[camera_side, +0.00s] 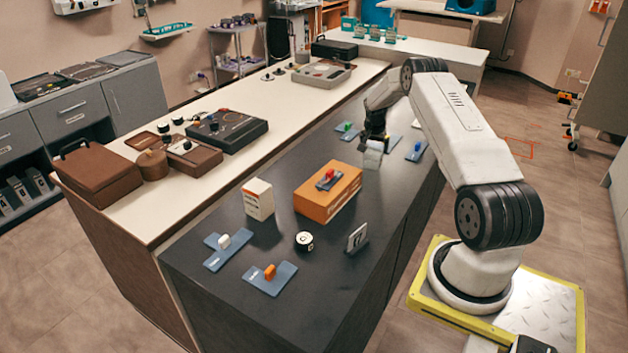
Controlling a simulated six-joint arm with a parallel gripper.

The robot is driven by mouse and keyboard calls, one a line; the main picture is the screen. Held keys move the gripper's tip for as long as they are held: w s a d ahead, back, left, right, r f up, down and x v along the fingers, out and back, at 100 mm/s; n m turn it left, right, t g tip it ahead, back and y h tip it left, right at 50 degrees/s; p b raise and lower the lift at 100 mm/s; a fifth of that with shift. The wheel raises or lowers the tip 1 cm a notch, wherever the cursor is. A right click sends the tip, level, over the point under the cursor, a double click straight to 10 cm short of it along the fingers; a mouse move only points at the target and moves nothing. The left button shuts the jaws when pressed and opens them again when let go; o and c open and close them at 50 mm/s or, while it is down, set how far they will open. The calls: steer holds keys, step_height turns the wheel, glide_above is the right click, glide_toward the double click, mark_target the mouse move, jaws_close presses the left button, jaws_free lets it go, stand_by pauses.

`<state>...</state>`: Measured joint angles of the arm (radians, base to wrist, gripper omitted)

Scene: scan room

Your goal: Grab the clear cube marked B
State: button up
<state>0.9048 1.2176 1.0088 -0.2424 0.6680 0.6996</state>
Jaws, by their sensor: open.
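My gripper (375,143) points down over the far part of the dark counter (215,270), its jaws open. A pale, see-through-looking block (373,156) is right below the jaws; they hide its top. I cannot tell whether the fingers touch it, and no letter B can be read on it. A clear upright piece with a dark mark (357,238) stands at the near right edge of the counter, well away from my gripper; its mark is too small to read surely.
An orange box (328,195) with a small red-topped item stands nearer on the counter, beside a white box (258,199). Blue plates with coloured knobs (270,278) lie in front, near a round black-and-white item (304,241). More blue plates (416,151) flank my gripper.

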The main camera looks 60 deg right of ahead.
mark_target(374, 151)
steer(key=shift+f, duration=0.25)
steer(key=shift+x, duration=2.4)
steer(key=c, duration=1.2)
steer(key=shift+r, duration=0.2)
